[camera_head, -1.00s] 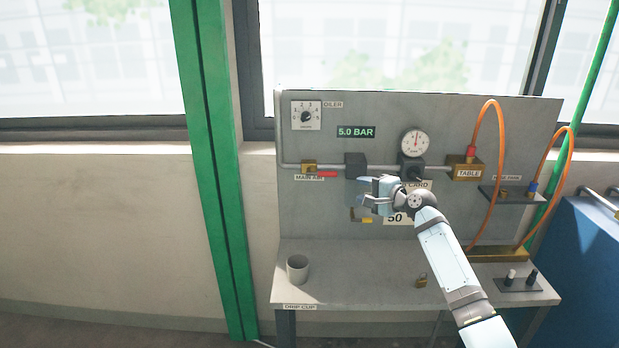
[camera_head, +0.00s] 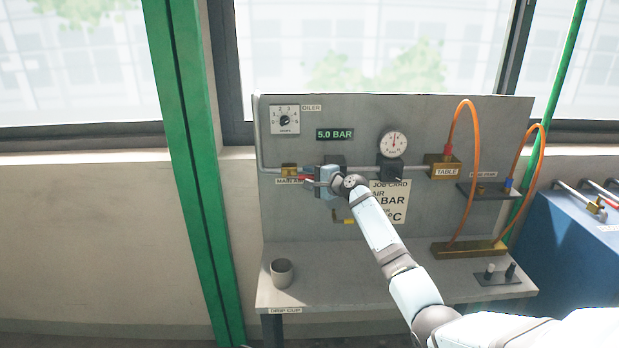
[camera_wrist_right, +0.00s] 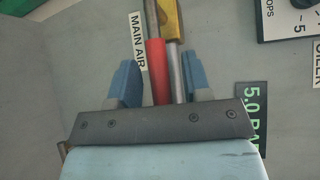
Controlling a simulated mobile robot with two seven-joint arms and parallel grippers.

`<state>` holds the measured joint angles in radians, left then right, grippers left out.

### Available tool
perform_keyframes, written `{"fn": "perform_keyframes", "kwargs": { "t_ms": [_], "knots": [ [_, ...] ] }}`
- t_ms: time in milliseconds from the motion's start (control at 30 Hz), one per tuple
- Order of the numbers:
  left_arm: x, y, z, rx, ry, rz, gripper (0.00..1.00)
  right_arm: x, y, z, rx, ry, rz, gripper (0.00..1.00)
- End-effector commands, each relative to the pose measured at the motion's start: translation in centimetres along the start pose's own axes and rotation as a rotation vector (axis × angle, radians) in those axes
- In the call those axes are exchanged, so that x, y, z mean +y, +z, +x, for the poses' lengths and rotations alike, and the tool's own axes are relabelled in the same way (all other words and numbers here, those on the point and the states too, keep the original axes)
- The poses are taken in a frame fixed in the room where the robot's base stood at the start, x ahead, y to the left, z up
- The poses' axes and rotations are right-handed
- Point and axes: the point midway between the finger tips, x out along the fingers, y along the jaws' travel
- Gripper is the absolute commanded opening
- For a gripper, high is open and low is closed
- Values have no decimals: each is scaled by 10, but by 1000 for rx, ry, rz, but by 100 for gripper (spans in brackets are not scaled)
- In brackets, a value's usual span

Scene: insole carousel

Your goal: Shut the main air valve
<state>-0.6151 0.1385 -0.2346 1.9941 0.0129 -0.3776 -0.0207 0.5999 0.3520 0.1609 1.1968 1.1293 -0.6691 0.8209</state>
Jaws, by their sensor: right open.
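The main air valve (camera_head: 289,169) is a brass body on the grey pipe at the upper left of the panel, above the MAIN AIR label. Its red lever (camera_head: 306,178) points right, along the pipe, and is partly covered by my gripper. My right gripper (camera_head: 313,184) is open at the lever. In the wrist view, the red lever (camera_wrist_right: 157,70) and the pipe lie between the two blue fingers of the right gripper (camera_wrist_right: 158,75), with the brass valve (camera_wrist_right: 171,18) beyond. I cannot tell whether a finger touches the lever. My left gripper is not in view.
The pressure display (camera_head: 335,134) reads 5.0 BAR, and a round gauge (camera_head: 393,144) is to its right. The job card (camera_head: 392,205) is partly behind my arm. A grey drip cup (camera_head: 282,273) stands on the bench's left. Orange hoses (camera_head: 477,165) loop at the right.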

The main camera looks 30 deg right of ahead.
Motion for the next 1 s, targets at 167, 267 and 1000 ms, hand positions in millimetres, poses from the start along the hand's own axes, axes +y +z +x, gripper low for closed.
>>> {"fn": "perform_keyframes", "kwargs": {
  "t_ms": [167,267,1000],
  "knots": [
    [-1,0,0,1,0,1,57,0,0,3,0,0,-1,44],
    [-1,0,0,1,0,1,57,0,0,3,0,0,-1,44],
    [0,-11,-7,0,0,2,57,-11,-5,11,16,53,-56,0]
  ]
}}
